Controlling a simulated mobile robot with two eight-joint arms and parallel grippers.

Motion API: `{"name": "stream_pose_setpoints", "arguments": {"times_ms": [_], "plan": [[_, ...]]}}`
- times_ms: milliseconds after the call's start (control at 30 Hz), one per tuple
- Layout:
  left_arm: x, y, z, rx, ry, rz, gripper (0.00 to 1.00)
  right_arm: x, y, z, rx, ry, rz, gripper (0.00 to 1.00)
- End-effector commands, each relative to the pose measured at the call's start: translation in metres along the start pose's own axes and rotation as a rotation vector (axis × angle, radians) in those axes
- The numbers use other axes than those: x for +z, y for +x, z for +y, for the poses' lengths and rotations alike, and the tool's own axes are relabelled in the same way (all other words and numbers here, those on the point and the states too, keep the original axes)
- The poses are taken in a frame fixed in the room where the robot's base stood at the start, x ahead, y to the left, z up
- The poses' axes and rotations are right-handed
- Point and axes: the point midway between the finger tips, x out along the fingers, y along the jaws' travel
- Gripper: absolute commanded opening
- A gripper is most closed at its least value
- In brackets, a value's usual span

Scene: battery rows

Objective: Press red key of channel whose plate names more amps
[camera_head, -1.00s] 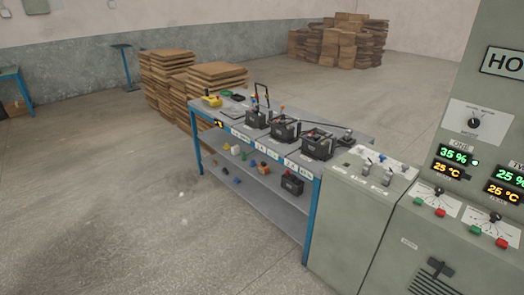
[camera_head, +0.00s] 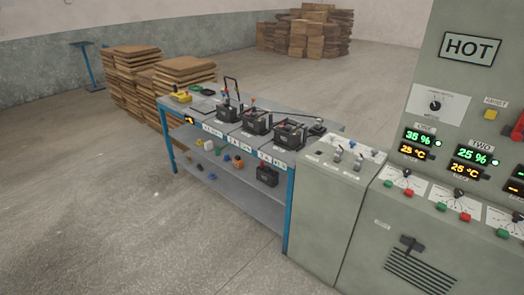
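A grey-green control cabinet (camera_head: 405,240) stands at the right. Channel ONE has a display (camera_head: 415,143) reading 35 % and 25 °C, with a green key (camera_head: 388,183) and a red key (camera_head: 408,191) on a small plate below. Channel TWO has a display (camera_head: 471,160) reading 25 % and 25 °C, with a green key (camera_head: 441,206) and a red key (camera_head: 465,217) below. A third channel is cut off at the right edge; its green key (camera_head: 503,233) shows. Lettering on the plates is too small to read, so no amps can be told. Neither gripper is in view.
A blue-legged bench (camera_head: 230,190) with several black batteries (camera_head: 257,121) stands left of the cabinet. A lower grey cabinet (camera_head: 325,215) with levers stands between them. Cardboard stacks (camera_head: 135,78) stand behind. The floor at the front left is clear.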

Motion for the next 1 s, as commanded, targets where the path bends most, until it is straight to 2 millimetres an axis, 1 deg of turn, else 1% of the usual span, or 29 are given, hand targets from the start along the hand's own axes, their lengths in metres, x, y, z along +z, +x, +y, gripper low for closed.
{"name": "stream_pose_setpoints", "arguments": {"times_ms": [33,167,200,267,300,1000], "plan": [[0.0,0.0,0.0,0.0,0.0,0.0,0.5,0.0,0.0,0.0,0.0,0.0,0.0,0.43],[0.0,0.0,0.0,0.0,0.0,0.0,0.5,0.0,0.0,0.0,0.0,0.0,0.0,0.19],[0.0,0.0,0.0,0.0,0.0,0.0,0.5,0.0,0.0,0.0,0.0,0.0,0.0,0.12],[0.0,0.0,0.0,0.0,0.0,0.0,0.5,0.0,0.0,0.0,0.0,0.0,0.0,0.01],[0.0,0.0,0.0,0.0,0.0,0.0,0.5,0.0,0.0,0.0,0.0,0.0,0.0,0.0],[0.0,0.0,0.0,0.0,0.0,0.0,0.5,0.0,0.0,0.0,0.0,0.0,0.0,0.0]]}}
